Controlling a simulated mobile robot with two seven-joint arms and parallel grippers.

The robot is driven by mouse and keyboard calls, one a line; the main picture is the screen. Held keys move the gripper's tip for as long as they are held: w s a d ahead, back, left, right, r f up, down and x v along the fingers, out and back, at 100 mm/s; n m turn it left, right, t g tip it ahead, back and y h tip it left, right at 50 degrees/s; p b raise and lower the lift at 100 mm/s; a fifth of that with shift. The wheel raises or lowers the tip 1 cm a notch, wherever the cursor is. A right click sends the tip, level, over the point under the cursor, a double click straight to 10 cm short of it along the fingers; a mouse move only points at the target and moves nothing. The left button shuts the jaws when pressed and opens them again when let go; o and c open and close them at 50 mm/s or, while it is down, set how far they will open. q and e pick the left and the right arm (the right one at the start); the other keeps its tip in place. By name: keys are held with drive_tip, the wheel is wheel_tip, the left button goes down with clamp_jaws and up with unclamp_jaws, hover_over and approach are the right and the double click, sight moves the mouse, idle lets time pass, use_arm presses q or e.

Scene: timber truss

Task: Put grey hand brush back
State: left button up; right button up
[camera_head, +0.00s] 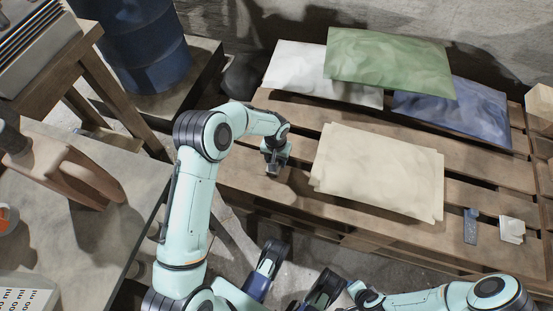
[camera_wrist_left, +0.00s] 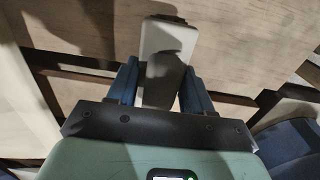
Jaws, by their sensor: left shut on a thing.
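My left gripper (camera_head: 275,168) hangs over the left end of the wooden pallet (camera_head: 247,181), left of the cream sacks. In the left wrist view its two blue fingers (camera_wrist_left: 156,92) are shut on a pale grey thing (camera_wrist_left: 166,42), which looks like the hand brush. Its broad end with a dark edge points away from the gripper. The narrower part lies between the fingers. In the head view the brush is small and mostly hidden by the gripper. Whether it touches the slats I cannot tell. My right arm shows at the bottom right; its gripper is not clearly in view.
Cream (camera_head: 380,170), white (camera_head: 310,72), green (camera_head: 390,65) and blue (camera_head: 460,110) sacks lie on the pallet. A blue tool (camera_head: 470,226) and white block (camera_head: 511,229) lie at its right. A workbench (camera_head: 115,232) with a wooden carrier (camera_head: 62,172) and a blue barrel (camera_head: 150,45) stand left.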

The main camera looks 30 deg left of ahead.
use_arm(q)
drive_tip(key=shift+f, duration=0.15)
use_arm(e)
drive_tip(key=shift+s+f, duration=0.1)
use_arm(q)
drive_tip(key=o, duration=1)
use_arm(e)
drive_tip(key=shift+s+f, duration=0.1)
use_arm(q)
drive_tip(key=shift+r, duration=0.35)
wheel_tip(320, 180, up, 7)
drive_tip(key=shift+p, duration=1.05)
wheel_tip(320, 180, up, 4)
drive_tip(key=shift+f+p, duration=0.1)
drive_tip(key=shift+p, duration=0.3)
drive_tip(key=shift+r, duration=0.4)
use_arm(e)
drive_tip(key=shift+t, duration=0.5)
drive_tip(key=w+r, duration=0.1)
drive_tip(key=a+r, duration=0.1)
drive_tip(key=r, duration=0.1)
drive_tip(key=w+r, duration=0.1)
drive_tip(key=r, duration=0.1)
drive_tip(key=shift+w+a, duration=0.15)
drive_tip(key=shift+w, duration=0.15)
